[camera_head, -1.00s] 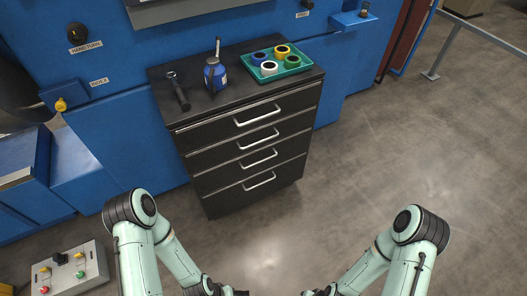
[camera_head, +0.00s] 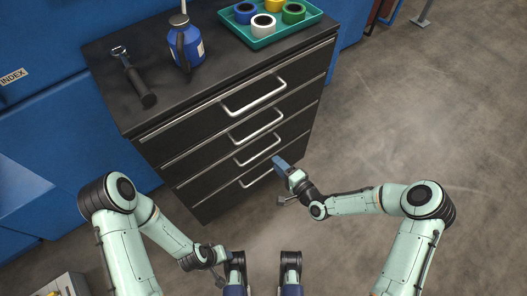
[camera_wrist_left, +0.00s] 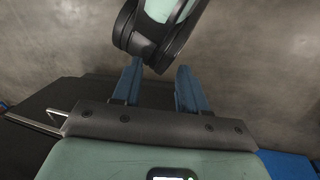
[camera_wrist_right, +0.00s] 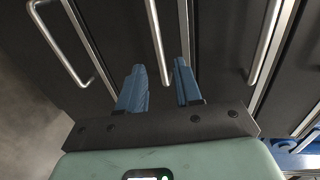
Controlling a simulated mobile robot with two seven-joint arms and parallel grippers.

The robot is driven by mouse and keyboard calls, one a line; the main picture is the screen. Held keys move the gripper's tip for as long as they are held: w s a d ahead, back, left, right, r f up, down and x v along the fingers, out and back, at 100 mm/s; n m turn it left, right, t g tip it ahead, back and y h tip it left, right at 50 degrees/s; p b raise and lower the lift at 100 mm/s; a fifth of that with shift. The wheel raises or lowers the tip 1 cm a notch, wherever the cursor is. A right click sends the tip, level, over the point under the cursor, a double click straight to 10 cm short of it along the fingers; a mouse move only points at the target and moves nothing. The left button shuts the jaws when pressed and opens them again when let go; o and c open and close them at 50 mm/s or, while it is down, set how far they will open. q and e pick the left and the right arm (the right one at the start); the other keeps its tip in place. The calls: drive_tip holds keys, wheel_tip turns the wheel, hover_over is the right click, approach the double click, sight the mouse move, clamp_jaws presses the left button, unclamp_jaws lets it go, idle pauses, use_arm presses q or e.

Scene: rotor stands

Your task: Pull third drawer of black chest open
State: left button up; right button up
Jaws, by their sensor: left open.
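The black chest (camera_head: 215,78) stands against the blue machine, and its stacked drawers look shut. The third drawer (camera_head: 220,176) from the top has a silver bar handle (camera_head: 257,151). My right gripper (camera_head: 279,162) is in front of the lower drawers, near the third and fourth handles. In the right wrist view its blue fingers (camera_wrist_right: 160,65) are apart, and the third handle (camera_wrist_right: 156,40) shows beyond and between them, not clasped. My left gripper (camera_wrist_left: 160,65) is open and empty in the left wrist view, low and away from the drawers.
On the chest top lie a dark-handled tool (camera_head: 135,80), a blue bottle (camera_head: 186,47) and a teal tray (camera_head: 262,38) with coloured rolls. The floor (camera_head: 420,120) to the right is clear.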

sight(264, 150)
use_arm(q)
drive_tip(key=shift+w+a+f+t+y+b, duration=0.2)
drive_tip(key=shift+w+a+f+b, duration=0.2)
drive_tip(key=shift+w+f, duration=0.2)
drive_tip(key=shift+w+a+f+t+y+b, duration=0.1)
drive_tip(key=shift+w+a+f+t+b, duration=0.15)
drive_tip(key=shift+w+f+b, duration=0.35)
use_arm(e)
drive_tip(key=shift+x, duration=4.65)
use_arm(q)
drive_tip(key=shift+w+r, duration=0.1)
drive_tip(key=shift+r, duration=0.05)
use_arm(e)
drive_tip(key=shift+f, duration=0.1)
clamp_jaws()
